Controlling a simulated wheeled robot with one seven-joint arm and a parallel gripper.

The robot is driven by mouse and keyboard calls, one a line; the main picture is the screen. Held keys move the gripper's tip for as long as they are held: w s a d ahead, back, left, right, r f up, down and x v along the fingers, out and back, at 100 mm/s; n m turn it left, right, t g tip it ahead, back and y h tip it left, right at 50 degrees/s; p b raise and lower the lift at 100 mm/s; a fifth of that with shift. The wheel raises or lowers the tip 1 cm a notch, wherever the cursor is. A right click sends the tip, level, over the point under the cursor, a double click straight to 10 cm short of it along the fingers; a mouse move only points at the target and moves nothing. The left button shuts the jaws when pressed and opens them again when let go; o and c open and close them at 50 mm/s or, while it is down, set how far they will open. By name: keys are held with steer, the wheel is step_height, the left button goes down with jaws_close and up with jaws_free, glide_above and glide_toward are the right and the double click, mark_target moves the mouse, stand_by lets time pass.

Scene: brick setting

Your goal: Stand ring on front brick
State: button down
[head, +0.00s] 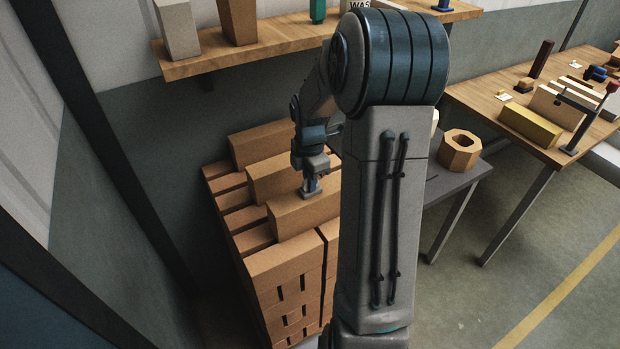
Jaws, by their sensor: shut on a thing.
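The front brick (290,223) lies on top of a stack of bricks, in front of two more raised bricks. My gripper (312,190) points down at the top of the front brick. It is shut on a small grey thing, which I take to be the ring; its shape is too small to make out. The held thing is at or just above the brick's top face, and I cannot tell whether it touches. My arm hides the right end of the front brick.
The middle brick (262,184) and back brick (245,150) lie behind. A wooden shelf (270,46) is above. An octagonal block with a hole (461,150) stands on a grey table (462,183) to the right. A wooden workbench (490,103) holds several items. The floor at right is clear.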

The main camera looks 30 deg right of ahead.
steer(key=shift+f, duration=0.25)
steer(key=c, duration=1.5)
jaws_free()
steer(key=shift+r, duration=0.1)
step_height(320, 180, up, 12)
steer(key=s+a+m+t, duration=0.1)
steer(key=s+a+m, duration=0.6)
steer(key=s+m, duration=0.2)
steer(key=s+a+m+t, duration=0.2)
steer(key=s+a+m, duration=0.5)
steer(key=s+m, duration=0.2)
steer(key=shift+s+r, duration=0.25)
steer(key=shift+s, duration=0.45)
